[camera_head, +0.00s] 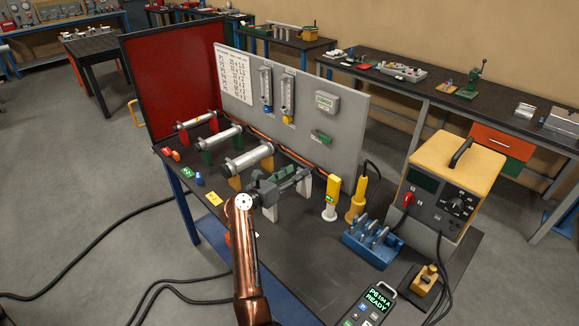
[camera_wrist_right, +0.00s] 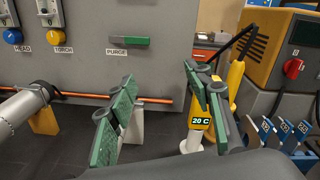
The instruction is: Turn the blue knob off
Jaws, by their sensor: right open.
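The blue knob (camera_head: 267,109) sits at the foot of the left flowmeter (camera_head: 266,85) on the grey upright panel. In the right wrist view the blue knob (camera_wrist_right: 13,37) is at the upper left edge, above the label HEAD. Its on or off setting cannot be read. My right gripper (camera_head: 290,181) is open and empty, in front of the panel, below and to the right of the knob and well apart from it. Its green-padded fingers (camera_wrist_right: 160,85) are spread, facing the panel under the PURGE label. My left gripper is not in view.
A yellow knob (camera_wrist_right: 62,36) marked TORCH sits right of the blue one. Metal tubes (camera_head: 248,160) on stands lie in front of the panel.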

